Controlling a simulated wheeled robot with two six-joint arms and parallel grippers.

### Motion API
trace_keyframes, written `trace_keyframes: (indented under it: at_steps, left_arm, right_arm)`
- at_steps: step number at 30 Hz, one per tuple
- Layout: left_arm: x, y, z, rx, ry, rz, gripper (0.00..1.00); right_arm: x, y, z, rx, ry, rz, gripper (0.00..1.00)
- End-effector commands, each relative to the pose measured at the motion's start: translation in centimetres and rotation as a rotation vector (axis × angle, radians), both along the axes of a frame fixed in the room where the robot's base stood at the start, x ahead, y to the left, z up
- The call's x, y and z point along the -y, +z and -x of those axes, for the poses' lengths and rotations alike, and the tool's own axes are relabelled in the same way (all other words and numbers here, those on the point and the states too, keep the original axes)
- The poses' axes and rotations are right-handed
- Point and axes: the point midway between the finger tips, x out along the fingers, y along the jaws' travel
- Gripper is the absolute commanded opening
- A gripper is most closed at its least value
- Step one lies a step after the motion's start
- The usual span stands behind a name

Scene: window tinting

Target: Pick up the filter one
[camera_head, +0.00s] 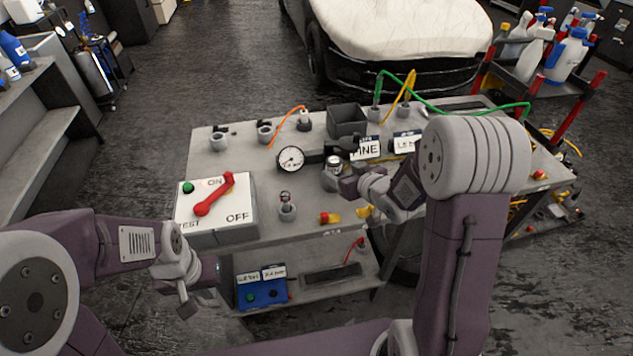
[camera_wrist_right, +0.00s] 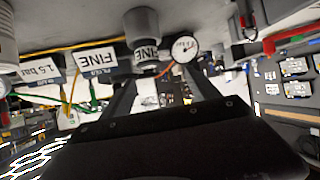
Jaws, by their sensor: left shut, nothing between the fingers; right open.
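A small grey cylindrical canister (camera_head: 333,178) stands on the cart top, just left of my right gripper in the head view. In the right wrist view a grey canister with a FINE label (camera_wrist_right: 143,35) shows just beyond the fingers, seemingly the same one. My right gripper (camera_head: 352,184) is open, its fingers (camera_wrist_right: 160,88) pointing toward the canister; I cannot tell whether they touch it. A FINE card (camera_head: 366,149) stands behind, with a second card (camera_head: 406,143) to its right. My left gripper (camera_head: 186,308) is shut and empty, low in front of the cart's left side.
The cart top (camera_head: 245,150) also holds a switch box (camera_head: 240,217) with a red lever, a dial gauge (camera_head: 291,159), a dark bin (camera_head: 347,119) and several small grey cups. A blue box (camera_head: 262,292) sits on the lower shelf. A covered car (camera_head: 400,35) stands behind.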

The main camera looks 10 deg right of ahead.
Motion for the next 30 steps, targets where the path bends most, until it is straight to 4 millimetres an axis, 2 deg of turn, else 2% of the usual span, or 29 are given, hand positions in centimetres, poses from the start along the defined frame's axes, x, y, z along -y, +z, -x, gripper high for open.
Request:
trace_keyframes:
  at_steps: [1,3,8,15,20,27,30]
  left_arm:
    - [0.0,-0.6,0.0,0.0,0.0,0.0,0.0]
    - [0.0,-0.8,0.0,0.0,0.0,0.0,0.0]
    - [0.0,-0.8,0.0,0.0,0.0,0.0,0.0]
    - [0.0,-0.5,0.0,0.0,0.0,0.0,0.0]
    - [0.0,-0.4,0.0,0.0,0.0,0.0,0.0]
    - [0.0,0.4,0.0,0.0,0.0,0.0,0.0]
    - [0.0,0.5,0.0,0.0,0.0,0.0,0.0]
  right_arm:
    - [0.5,-1.2,0.1,-0.013,-0.012,-0.002,0.7]
    - [1.0,-1.8,0.2,-0.022,-0.022,-0.005,0.7]
    - [1.3,-1.9,0.1,-0.024,-0.03,-0.004,0.7]
    - [0.6,-3.5,-2.7,-0.026,-0.028,-0.004,0.7]
    - [0.5,-3.7,-3.3,-0.025,-0.029,-0.003,0.7]
    - [0.0,-5.4,-6.9,-0.026,-0.029,-0.005,0.7]
    - [-0.2,-5.9,-7.7,-0.025,-0.029,-0.003,0.7]
